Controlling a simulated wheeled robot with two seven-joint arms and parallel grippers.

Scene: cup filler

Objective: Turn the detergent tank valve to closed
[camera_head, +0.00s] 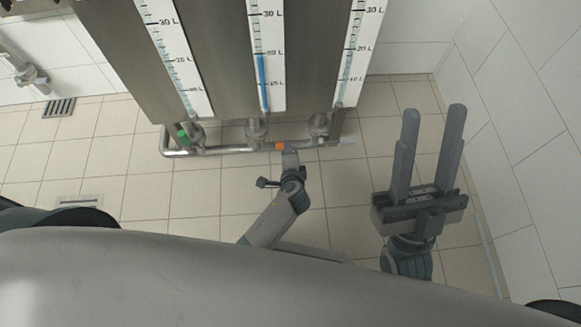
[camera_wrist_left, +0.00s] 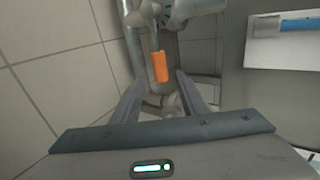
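An orange valve handle (camera_head: 282,146) sits on the pipe (camera_head: 232,150) below the middle tank gauge. A green valve handle (camera_head: 183,137) is below the left gauge. No label tells me which tank holds detergent. My left gripper (camera_head: 290,158) is right at the orange handle. In the left wrist view the orange handle (camera_wrist_left: 160,66) shows between and just beyond the fingers of my left gripper (camera_wrist_left: 160,80), which stand apart; I cannot see contact. My right gripper (camera_head: 433,112) is open and empty, to the right of the tanks.
The steel tank housing (camera_head: 220,60) carries white gauge strips; the middle one (camera_head: 266,50) shows blue up to about 20 L. A white tiled wall (camera_head: 520,90) is close on the right. A floor drain (camera_head: 59,108) lies at left. The tiled floor is otherwise largely clear.

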